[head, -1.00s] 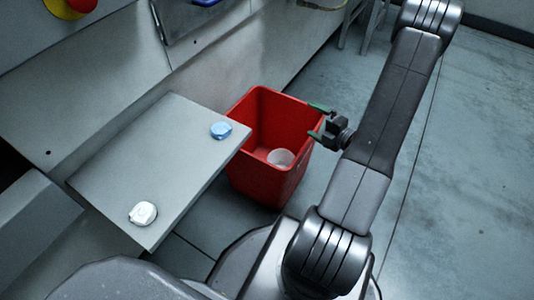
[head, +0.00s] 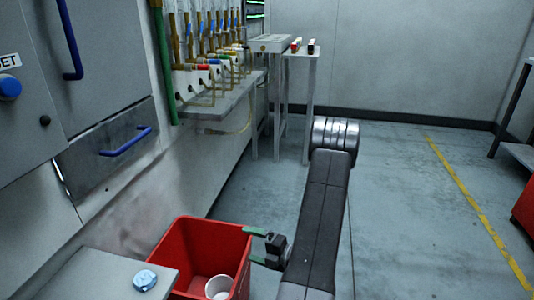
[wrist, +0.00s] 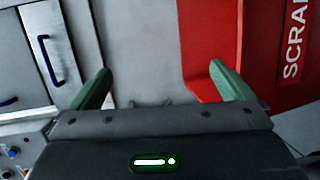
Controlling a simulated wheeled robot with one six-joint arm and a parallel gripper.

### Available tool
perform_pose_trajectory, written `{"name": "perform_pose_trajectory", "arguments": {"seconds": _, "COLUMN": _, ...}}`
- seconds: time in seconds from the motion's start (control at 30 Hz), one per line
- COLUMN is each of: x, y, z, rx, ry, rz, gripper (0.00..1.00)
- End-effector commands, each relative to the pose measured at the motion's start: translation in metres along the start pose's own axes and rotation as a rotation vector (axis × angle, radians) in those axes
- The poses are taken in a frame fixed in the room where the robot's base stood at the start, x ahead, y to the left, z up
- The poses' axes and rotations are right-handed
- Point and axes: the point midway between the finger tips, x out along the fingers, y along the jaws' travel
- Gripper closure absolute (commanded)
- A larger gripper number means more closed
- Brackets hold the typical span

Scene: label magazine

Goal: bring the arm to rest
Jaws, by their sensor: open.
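My gripper (head: 255,245) is open, with its green-tipped fingers at the right rim of the red bin (head: 178,245) in the head view. In the wrist view my gripper (wrist: 162,85) shows its two green fingers spread wide with nothing between them. The red bin also shows in the wrist view (wrist: 208,45), behind the right finger, with white lettering that reads "SCRA" before it is cut off. My dark arm stands folded upward right of the bin.
A white cup-like object (head: 219,287) lies in the bin. A blue-and-white round piece (head: 145,280) sits on a grey shelf (head: 95,275). Left is a cabinet with a blue-handled drawer (head: 118,147). Tables (head: 285,46) stand behind. The floor right of my arm is clear.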

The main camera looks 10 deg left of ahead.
Motion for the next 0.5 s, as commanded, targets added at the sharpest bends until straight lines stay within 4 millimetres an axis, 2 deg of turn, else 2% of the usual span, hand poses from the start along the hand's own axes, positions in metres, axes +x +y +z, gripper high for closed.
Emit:
{"name": "perform_pose_trajectory", "arguments": {"seconds": 0.17, "x": 0.011, "y": -0.001, "z": 0.0, "rx": -0.001, "ry": 0.003, "rz": 0.0, "gripper": 0.0}}
{"name": "perform_pose_trajectory", "arguments": {"seconds": 0.5, "x": 0.052, "y": -0.001, "z": -0.001, "rx": -0.002, "ry": 0.005, "rz": 0.0, "gripper": 0.0}}
